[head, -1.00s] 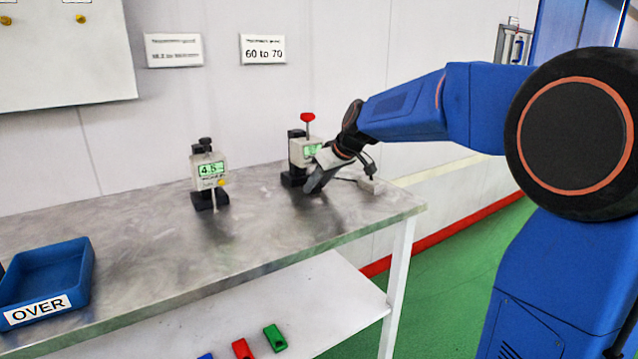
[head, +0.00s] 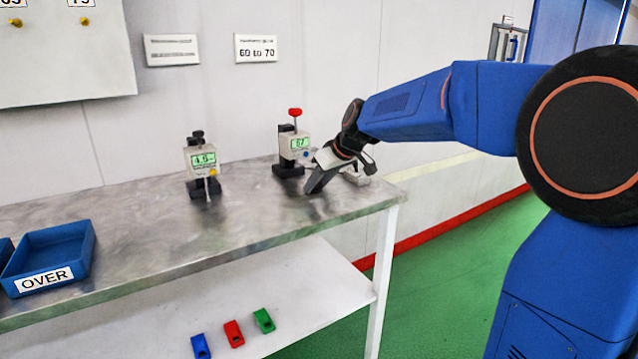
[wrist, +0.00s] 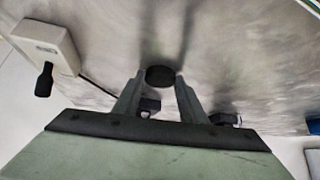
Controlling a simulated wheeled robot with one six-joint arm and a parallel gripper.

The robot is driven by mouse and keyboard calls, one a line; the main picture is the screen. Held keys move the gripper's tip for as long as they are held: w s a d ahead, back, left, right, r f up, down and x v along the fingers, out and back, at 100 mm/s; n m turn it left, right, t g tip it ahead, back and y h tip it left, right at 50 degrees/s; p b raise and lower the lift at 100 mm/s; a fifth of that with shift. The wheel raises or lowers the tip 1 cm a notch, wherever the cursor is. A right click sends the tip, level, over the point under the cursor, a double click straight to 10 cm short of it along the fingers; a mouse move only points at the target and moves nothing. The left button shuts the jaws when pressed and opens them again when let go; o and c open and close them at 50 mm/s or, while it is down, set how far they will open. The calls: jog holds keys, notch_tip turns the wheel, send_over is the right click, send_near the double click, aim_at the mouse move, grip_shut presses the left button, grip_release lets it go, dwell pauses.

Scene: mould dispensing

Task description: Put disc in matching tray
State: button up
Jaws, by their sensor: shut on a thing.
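My gripper (head: 316,190) is low over the right part of the metal bench, right of the red-topped gauge. In the wrist view its two fingers (wrist: 159,90) are shut on a dark round disc (wrist: 160,76) at their tips. A blue tray (head: 86,262) labelled OVER is at the left of the bench. Part of another blue tray (head: 5,249) shows at the left edge, its label out of view.
The red-topped gauge (head: 294,146) reads 67; another gauge (head: 203,163) stands to its left. A wall sign (head: 256,48) says 60 to 70. A pale box (wrist: 47,43) with a cable is near my gripper. The bench (head: 130,235) is clear between gauges and tray.

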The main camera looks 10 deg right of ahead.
jog(key=o, duration=1.1)
jog(key=shift+o, duration=0.2)
jog(key=v, duration=1.7)
jog(key=shift+d, duration=0.2)
jog(key=shift+s, duration=0.2)
jog(key=s+d+f+m+g+h, duration=0.1)
jog(key=s+d+f+m, duration=0.1)
jog(key=s+f, duration=1.1)
jog(key=s+d+f+m+h, duration=0.1)
jog(key=s+f+m+h, duration=0.1)
jog(key=s+f, duration=1.1)
jog(key=s+m, duration=0.1)
jog(key=s, duration=0.6)
jog(key=shift+d+m+g+h, duration=0.3)
jog(key=shift+d+m+g, duration=0.05)
jog(key=shift+m+g, duration=0.05)
